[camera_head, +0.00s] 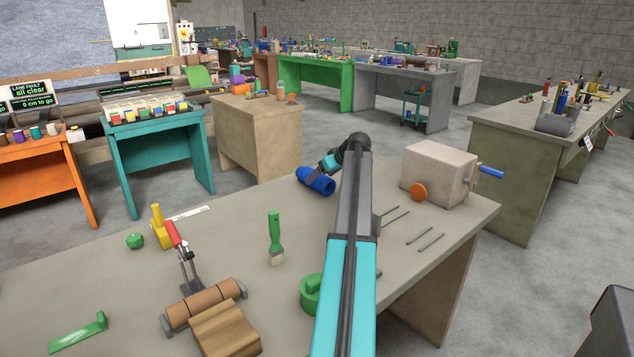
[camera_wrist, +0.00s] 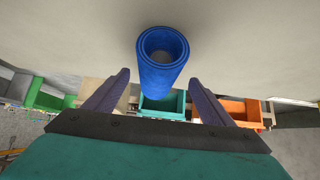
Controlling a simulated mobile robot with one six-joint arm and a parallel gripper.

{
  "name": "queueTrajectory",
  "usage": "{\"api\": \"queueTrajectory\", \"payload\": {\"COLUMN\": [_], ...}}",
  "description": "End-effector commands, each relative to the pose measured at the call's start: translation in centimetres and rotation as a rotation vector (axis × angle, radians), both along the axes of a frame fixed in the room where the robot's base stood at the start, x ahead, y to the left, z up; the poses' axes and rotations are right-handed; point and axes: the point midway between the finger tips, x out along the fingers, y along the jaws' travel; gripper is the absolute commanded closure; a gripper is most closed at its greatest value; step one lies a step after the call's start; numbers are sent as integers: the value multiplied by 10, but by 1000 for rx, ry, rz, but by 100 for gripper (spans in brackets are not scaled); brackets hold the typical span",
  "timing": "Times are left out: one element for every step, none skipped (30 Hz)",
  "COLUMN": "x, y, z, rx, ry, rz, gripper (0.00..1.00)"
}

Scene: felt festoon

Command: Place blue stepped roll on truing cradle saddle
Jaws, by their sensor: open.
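The blue stepped roll (camera_head: 318,183) lies on the near workbench, beyond the middle, with my arm reaching over beside it. In the wrist view the roll (camera_wrist: 160,72) shows its hollow, ringed end, between and ahead of my two fingers. My gripper (camera_wrist: 158,80) is open, with a gap on each side of the roll; the fingers do not visibly touch it. In the head view my wrist partly hides the gripper. A device with brown rollers (camera_head: 203,304) between grey ends and a red-handled lever stands at front left; it may be the truing cradle, but I cannot tell.
A beige box (camera_head: 438,172) with an orange knob and blue handle stands right of my arm, near two thin rods (camera_head: 425,240). A green brush (camera_head: 275,240), green ring (camera_head: 311,293) and green scraper (camera_head: 80,333) lie on the bench. Bare bench lies around the brush.

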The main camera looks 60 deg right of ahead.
Motion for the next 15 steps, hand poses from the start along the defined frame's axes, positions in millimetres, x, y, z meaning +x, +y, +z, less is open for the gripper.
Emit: {"api": "queueTrajectory", "payload": {"x": [0, 0, 0, 0, 0, 0, 0, 0, 1, 2, 3, 6, 8, 10, 13], "y": [0, 0, 0, 0, 0, 0, 0, -1, -1, -2, -3, -4, -5, -6, -8], "z": [0, 0, 0, 0, 0, 0, 0, 0, -1, -2, -3, -6, -7, -9, -12], "rx": [0, 0, 0, 0, 0, 0, 0, 0, 1, 1, 1, 1, 2, 2, 2], "ry": [0, 0, 0, 0, 0, 0, 0, 0, 0, 1, 1, 1, 1, 1, 1], "rz": [0, 0, 0, 0, 0, 0, 0, 0, -1, -1, -1, -1, 0, 0, 0], "gripper": [24, 24, 24, 24, 24, 24, 24, 24, 24, 24, 24, 24, 24, 24, 24]}}
